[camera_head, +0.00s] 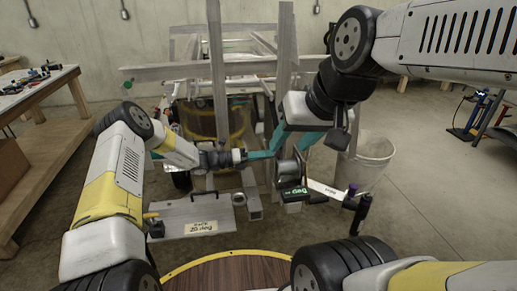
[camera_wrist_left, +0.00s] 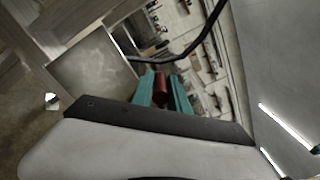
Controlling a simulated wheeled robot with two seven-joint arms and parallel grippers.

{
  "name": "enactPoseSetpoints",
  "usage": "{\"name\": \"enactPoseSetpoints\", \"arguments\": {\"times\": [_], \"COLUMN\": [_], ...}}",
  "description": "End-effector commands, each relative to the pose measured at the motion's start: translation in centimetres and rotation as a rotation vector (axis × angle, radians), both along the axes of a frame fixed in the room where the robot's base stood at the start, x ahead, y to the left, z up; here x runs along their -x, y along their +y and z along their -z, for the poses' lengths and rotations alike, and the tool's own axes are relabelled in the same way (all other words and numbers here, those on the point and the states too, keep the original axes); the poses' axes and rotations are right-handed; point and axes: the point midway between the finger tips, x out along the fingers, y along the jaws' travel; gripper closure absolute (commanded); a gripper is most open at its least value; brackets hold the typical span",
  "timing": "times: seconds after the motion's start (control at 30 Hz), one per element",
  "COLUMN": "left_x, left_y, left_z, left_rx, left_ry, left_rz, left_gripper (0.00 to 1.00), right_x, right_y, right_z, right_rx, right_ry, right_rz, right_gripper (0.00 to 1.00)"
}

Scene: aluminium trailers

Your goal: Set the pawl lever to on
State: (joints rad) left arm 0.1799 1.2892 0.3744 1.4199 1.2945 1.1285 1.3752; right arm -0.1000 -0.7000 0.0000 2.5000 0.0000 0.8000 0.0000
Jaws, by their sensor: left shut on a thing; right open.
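My left gripper (camera_head: 262,155) reaches in from the left toward the trailer's front frame. In the left wrist view its teal fingers (camera_wrist_left: 164,90) are shut on a dark red rounded piece (camera_wrist_left: 161,88). I cannot tell for sure whether this is the pawl lever's grip. My right gripper (camera_head: 294,141) is open, with its teal fingers just right of my left one and above a grey winch drum (camera_head: 287,168). A black sign with green lettering (camera_head: 293,192) sits below the drum. A pale bar (camera_head: 325,189) runs right from there to a black handle (camera_head: 361,213).
A grey panel (camera_head: 195,218) with a yellow lettered label stands left of the winch. Upright metal beams (camera_head: 285,60) rise close behind the grippers. A pale bucket (camera_head: 368,160) stands to the right. A workbench (camera_head: 40,95) is at the left. The right floor is mostly clear.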

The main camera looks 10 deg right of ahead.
Motion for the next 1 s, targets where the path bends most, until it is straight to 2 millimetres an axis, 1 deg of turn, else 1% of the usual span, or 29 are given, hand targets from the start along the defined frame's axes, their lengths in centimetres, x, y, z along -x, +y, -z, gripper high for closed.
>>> {"name": "enactPoseSetpoints", "arguments": {"times": [0.03, 0.5, 0.53, 0.6, 0.63, 0.9, 1.0], "left_x": [0.47, 0.51, 0.52, 0.45, 0.40, 0.14, 0.06], "left_y": [-0.28, -0.25, -0.25, -0.22, -0.20, -0.05, 0.52], "left_z": [0.61, 0.92, 0.92, 0.84, 0.78, 0.46, 0.43], "left_rx": [-0.006, -0.011, -0.012, -0.010, -0.010, -0.006, -0.005], "left_ry": [0.008, 0.010, 0.010, 0.009, 0.008, 0.004, 0.003], "left_rz": [0.009, 0.010, 0.011, 0.009, 0.009, 0.004, 0.002], "left_gripper": [1.00, 1.00, 0.77, 0.63, 0.60, 0.60, 0.60], "right_x": [0.00, 0.00, 0.00, 0.00, 0.00, 0.00, 0.00], "right_y": [0.00, 0.00, 0.00, 0.00, 0.00, 0.00, 0.00], "right_z": [0.00, 0.00, 0.00, 0.00, 0.00, 0.00, 0.00], "right_rx": [0.000, 0.000, 0.000, 0.000, 0.000, 0.000, 0.000], "right_ry": [0.000, 0.000, 0.000, 0.000, 0.000, 0.000, 0.000], "right_rz": [0.000, 0.000, 0.000, 0.000, 0.000, 0.000, 0.000], "right_gripper": [0.52, 0.52, 0.52, 0.52, 0.52, 0.52, 0.52]}}
